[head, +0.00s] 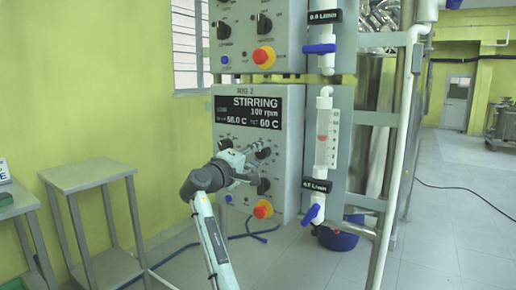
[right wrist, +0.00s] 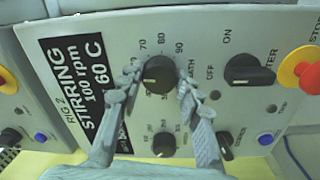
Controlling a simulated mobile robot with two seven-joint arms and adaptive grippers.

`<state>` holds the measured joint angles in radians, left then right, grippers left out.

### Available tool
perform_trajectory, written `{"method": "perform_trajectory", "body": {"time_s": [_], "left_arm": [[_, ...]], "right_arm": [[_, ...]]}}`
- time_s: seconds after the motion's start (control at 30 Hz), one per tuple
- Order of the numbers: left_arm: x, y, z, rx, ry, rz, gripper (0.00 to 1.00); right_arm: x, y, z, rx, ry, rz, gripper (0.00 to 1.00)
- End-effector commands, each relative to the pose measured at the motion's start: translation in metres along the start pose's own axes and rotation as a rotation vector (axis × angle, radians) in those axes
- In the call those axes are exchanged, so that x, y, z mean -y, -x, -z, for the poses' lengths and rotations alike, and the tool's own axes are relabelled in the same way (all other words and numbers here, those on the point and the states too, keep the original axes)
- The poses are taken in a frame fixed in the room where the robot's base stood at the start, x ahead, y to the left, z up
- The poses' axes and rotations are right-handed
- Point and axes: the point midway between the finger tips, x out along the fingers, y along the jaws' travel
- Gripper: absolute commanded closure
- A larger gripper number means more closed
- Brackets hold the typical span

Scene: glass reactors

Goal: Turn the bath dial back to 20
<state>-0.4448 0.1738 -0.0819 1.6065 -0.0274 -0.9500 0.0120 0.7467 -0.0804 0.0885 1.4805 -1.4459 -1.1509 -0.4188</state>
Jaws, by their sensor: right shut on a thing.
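The bath dial (right wrist: 158,73) is a round black knob with a printed number scale. It is on the grey RIG 2 control panel (head: 288,150). In the right wrist view my right gripper (right wrist: 159,80) has one finger on each side of the dial and is shut on it. In the head view the right gripper (head: 252,163) reaches the panel from the lower left and partly covers the dials. The black display (head: 259,108) reads STIRRING, 100 rpm, about 58.0 C, and 60 C. The dial's pointer is too unclear to read. My left gripper is not in view.
A heater switch (right wrist: 250,75) and a red-and-yellow stop button (right wrist: 300,70) sit close to the bath dial. Another dial (right wrist: 163,143) is on its other side. Glass and pipework with blue valve handles (head: 311,213) stands right of the panel. A grey table (head: 90,174) stands left.

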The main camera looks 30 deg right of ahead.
Motion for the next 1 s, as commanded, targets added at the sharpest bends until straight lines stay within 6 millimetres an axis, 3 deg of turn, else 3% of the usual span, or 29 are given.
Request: {"method": "perform_trajectory", "body": {"time_s": [0.23, 1.0], "left_arm": [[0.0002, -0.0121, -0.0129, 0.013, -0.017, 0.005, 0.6], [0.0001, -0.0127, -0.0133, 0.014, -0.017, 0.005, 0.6]], "right_arm": [[-0.0014, 0.0001, 0.0002, -0.013, 0.231, 0.0, 0.94], [-0.002, 0.0001, -0.0003, -0.046, 0.961, 0.01, 0.94]]}}
